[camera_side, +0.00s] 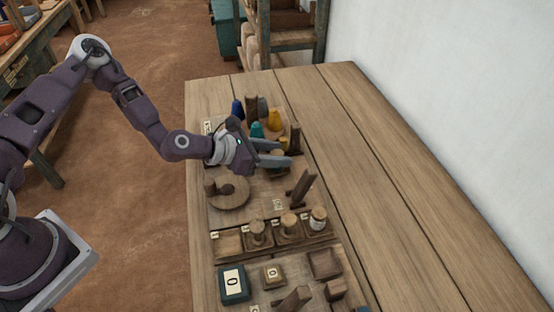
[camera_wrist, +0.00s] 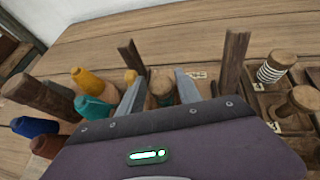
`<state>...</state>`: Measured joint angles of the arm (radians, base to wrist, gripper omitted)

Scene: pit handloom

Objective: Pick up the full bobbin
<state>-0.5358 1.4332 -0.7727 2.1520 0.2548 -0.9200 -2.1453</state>
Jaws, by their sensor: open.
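My gripper (camera_side: 287,154) is open above the board at the back of the group of wooden parts. In the wrist view its two fingers (camera_wrist: 159,88) stand on either side of a round, wooden-topped piece (camera_wrist: 161,86). Its lower part is hidden by my gripper, so I cannot tell whether it is a full bobbin or whether the fingers touch it. A bobbin with white thread wound on it (camera_side: 318,220) stands in the right one of three wooden cups, and shows at the right in the wrist view (camera_wrist: 272,72). Two bobbins without visible white thread (camera_side: 257,231) (camera_side: 289,224) stand beside it.
Blue, teal and yellow cones (camera_side: 273,121) stand close behind my gripper among wooden posts. An upright wooden post (camera_side: 300,187) stands in front of it. A round wooden disc (camera_side: 228,191) lies to the left. The table's right side (camera_side: 390,190) is clear.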

